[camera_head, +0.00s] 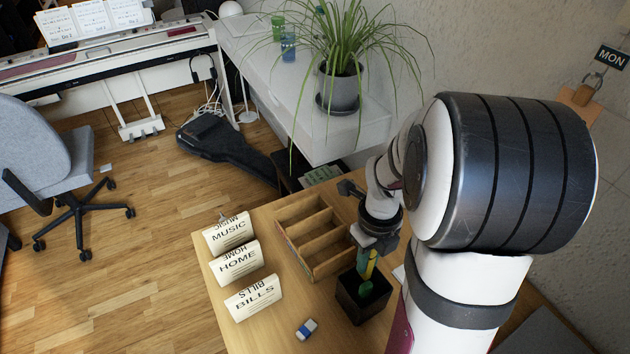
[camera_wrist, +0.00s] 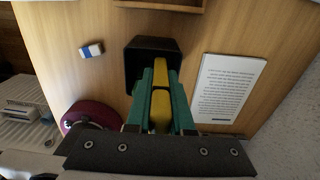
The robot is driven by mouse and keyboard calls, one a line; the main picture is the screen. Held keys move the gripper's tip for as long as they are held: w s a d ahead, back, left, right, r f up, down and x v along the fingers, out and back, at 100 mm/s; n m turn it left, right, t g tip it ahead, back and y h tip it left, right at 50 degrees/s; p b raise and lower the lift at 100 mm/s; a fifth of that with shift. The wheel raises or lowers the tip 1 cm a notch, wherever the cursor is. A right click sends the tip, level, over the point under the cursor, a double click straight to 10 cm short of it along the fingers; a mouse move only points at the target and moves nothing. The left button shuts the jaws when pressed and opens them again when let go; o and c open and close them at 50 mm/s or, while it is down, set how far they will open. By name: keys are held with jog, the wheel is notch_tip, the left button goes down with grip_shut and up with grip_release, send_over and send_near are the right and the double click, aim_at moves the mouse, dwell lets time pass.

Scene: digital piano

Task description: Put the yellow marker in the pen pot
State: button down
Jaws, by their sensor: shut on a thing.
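My gripper (camera_head: 366,266) is shut on the yellow marker (camera_head: 372,264) and sits right above the dark square pen pot (camera_head: 351,304). In the wrist view the yellow marker (camera_wrist: 161,70) lies between the two teal fingers of my gripper (camera_wrist: 160,88), and its far end overlaps the opening of the pen pot (camera_wrist: 133,62). A small green thing shows at the pot's mouth in the head view; I cannot tell what it is. How deep the marker's lower end reaches is hidden.
A wooden compartment tray (camera_head: 318,240) stands behind the pot. Labelled MUSIC, HOME and BILLS blocks (camera_head: 238,262) line the table's left edge. A blue-and-white eraser (camera_head: 306,329) lies left of the pot. A printed sheet (camera_wrist: 232,88) lies right of it in the wrist view.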

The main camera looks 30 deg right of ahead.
notch_tip(320, 180, down, 5)
jog(key=shift+f, duration=0.2)
jog(key=shift+f, duration=0.4)
jog(key=c, duration=1.1)
grip_release()
